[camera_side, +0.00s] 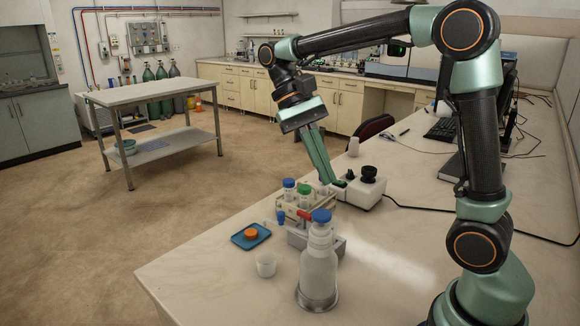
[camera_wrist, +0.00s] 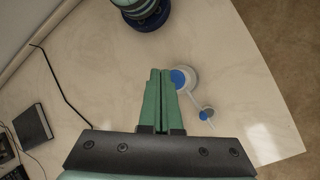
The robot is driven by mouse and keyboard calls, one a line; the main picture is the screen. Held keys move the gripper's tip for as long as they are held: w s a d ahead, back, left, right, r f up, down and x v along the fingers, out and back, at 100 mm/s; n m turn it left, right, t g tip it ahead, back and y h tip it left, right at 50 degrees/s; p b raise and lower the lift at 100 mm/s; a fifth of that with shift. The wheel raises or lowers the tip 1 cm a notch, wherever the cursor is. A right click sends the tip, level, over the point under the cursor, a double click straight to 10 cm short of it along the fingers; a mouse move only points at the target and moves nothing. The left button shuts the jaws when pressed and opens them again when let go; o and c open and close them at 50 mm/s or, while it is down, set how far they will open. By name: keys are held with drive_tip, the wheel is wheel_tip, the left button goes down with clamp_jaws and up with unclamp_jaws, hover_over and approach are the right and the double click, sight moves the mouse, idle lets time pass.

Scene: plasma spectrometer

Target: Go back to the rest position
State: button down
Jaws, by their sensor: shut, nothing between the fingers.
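My gripper (camera_side: 329,181) hangs from the raised arm in the side view, its green fingers pointing down. The fingers are together with nothing between them. Their tips appear near the rack of capped tubes (camera_side: 305,196) and the white mixer (camera_side: 362,190); I cannot tell the exact gap. In the wrist view the closed fingers (camera_wrist: 160,72) point toward the bench beside the blue-capped bottle (camera_wrist: 186,77). That bottle also stands upright at the front of the bench in the side view (camera_side: 318,268).
A blue tray (camera_side: 242,242) holds an orange cap (camera_side: 251,233). A small clear cup (camera_side: 267,265) stands by the bench's left edge. A white cup (camera_side: 353,147), keyboard (camera_side: 442,130) and cable (camera_side: 420,209) are farther back. A dark book shows in the wrist view (camera_wrist: 33,125).

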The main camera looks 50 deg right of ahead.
drive_tip(key=n+t, duration=0.1)
drive_tip(key=s+t, duration=0.1)
drive_tip(key=shift+f+n+t, duration=0.3)
drive_tip(key=shift+n+t, duration=0.1)
drive_tip(key=t, duration=0.1)
drive_tip(key=n+t, duration=0.1)
drive_tip(key=f+t, duration=0.1)
drive_tip(key=shift+s+a+n, duration=0.1)
drive_tip(key=shift+s+n, duration=0.15)
drive_tip(key=shift+n, duration=0.05)
drive_tip(key=n+t, duration=0.1)
drive_tip(key=t, duration=0.1)
drive_tip(key=shift+s+f+n+t, duration=0.1)
drive_tip(key=shift+f+n+t, duration=0.3)
drive_tip(key=n+t, duration=0.1)
drive_tip(key=f+n+t, duration=0.1)
drive_tip(key=t, duration=0.1)
drive_tip(key=shift+a, duration=0.1)
